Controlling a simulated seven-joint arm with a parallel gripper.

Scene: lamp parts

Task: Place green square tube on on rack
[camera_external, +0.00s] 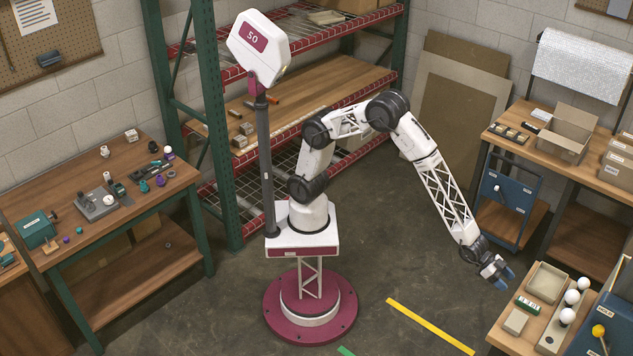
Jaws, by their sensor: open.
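My gripper (503,277), with blue fingertips, is open and appears empty. It hangs near the left edge of the right-front workbench (509,342). A small green and white elongated piece (527,305) lies on that bench, below and right of my gripper and apart from it. It may be the green square tube, but it is too small to be sure. The tall rack (330,82) stands behind my arm, with green uprights, red beams and wooden or wire shelves. Its middle shelf holds small blocks and an orange-handled tool at the left.
The right-front bench also carries a grey tray (546,283), a beige block (516,321) and several white bulbs (567,316). A left workbench (110,220) holds small parts. An open cardboard box (563,143) sits on the back-right table. The floor between is mostly clear.

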